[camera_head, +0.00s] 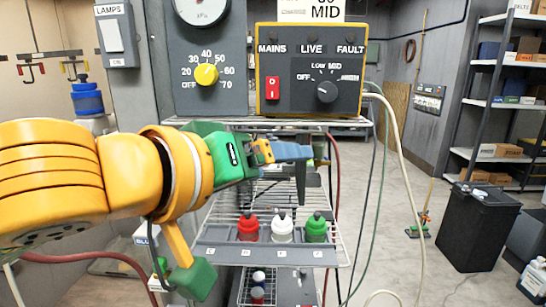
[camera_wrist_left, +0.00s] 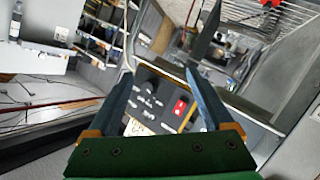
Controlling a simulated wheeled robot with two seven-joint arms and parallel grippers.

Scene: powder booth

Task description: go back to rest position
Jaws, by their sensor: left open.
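My left arm comes in from the left in the head view. My left gripper (camera_head: 308,152) is in front of the control panels, above the wire shelf. Its blue-grey fingers point to the right. In the left wrist view the two fingers of the gripper (camera_wrist_left: 160,72) stand apart with nothing held between them. The black control box with the red switch shows beyond them. My right gripper is in neither view.
The control box (camera_head: 309,108) and a grey panel with a yellow knob (camera_head: 206,74) are just above the gripper. Red, white (camera_head: 282,231) and green bottles stand on the wire shelf (camera_head: 345,247) below. Hoses hang to the right. A black bin (camera_head: 478,225) stands on open floor.

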